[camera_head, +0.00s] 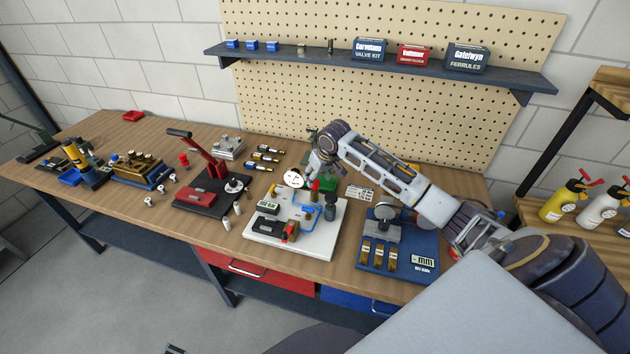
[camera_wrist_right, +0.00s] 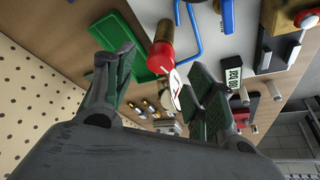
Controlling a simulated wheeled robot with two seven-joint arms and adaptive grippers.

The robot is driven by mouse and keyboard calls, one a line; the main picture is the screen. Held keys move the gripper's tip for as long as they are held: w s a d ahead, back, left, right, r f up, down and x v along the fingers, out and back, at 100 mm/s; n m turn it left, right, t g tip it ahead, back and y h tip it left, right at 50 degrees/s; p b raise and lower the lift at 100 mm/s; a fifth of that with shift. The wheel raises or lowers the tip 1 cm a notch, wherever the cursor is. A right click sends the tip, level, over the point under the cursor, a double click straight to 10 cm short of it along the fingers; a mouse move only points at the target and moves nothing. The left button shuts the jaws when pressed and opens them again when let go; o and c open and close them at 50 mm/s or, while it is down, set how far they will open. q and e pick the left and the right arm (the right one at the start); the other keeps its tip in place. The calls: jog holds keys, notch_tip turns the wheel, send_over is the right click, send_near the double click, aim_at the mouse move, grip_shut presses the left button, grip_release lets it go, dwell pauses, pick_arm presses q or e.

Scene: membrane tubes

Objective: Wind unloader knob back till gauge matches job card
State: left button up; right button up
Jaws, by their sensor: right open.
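The test rig's white base plate (camera_head: 335,240) stands mid-bench, with a white round gauge (camera_head: 293,179) at its back. The gauge's reading is too small to make out. A red knob (camera_wrist_right: 160,55) on a brass stem shows in the wrist view; I take it for the unloader knob. My right gripper (camera_head: 318,172) is open behind the rig. In the wrist view its fingers (camera_wrist_right: 160,68) stand on either side of the red knob, with no clear contact. The gauge shows nearly edge-on there (camera_wrist_right: 174,86). A small printed card (camera_head: 361,193) lies right of the rig, unreadable. My left gripper is not in view.
A green tray (camera_wrist_right: 108,42) lies close behind the knob. Blue tubing (camera_wrist_right: 188,40) and a small display box (camera_wrist_right: 235,80) sit on the rig. A blue gauge-block station (camera_head: 400,255) is to the right; a red-handled press (camera_head: 205,160) is to the left.

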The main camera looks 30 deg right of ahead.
jog(key=shift+x, duration=2.2)
jog(key=c, duration=1)
jog(key=shift+c, duration=0.2)
jog(key=shift+n, duration=0.6)
jog(key=o, duration=1)
jog(key=shift+o, duration=0.2)
jog(key=shift+r, duration=0.15)
